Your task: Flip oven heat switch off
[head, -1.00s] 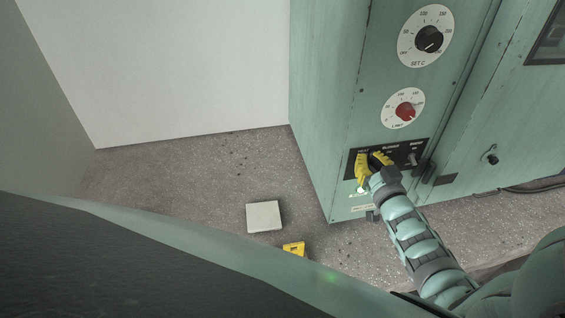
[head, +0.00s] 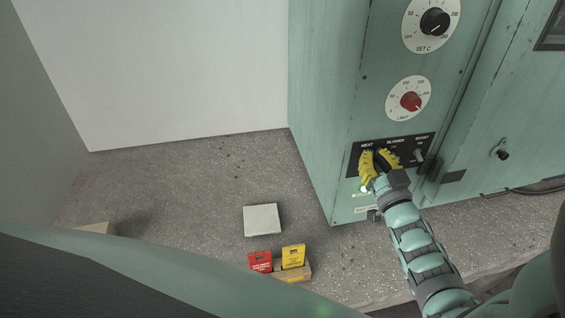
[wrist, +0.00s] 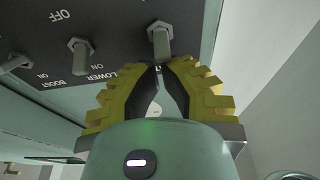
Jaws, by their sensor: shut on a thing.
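The green oven cabinet has a black switch panel (head: 425,147) labelled HEAT, BLOWER and BOOST. My gripper (wrist: 160,70), with yellow ribbed fingers, is at the HEAT end of this panel, also in the head view (head: 377,155). Its fingertips are close together, shut on the heat switch (wrist: 160,42), a metal toggle at the top middle of the wrist view. The fingers hide the heat switch in the head view, and I cannot tell its position. A small lamp (head: 364,188) below it glows. The blower switch (wrist: 80,55) stands to the left in the wrist view, apart from the fingers.
The boost switch (head: 418,155) is right of my gripper. Above the panel are a red LIMIT knob (head: 411,101) and a black SET C knob (head: 435,22). A pale square block (head: 262,220), a red tag (head: 260,261) and a yellow tag (head: 293,256) are left of the cabinet.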

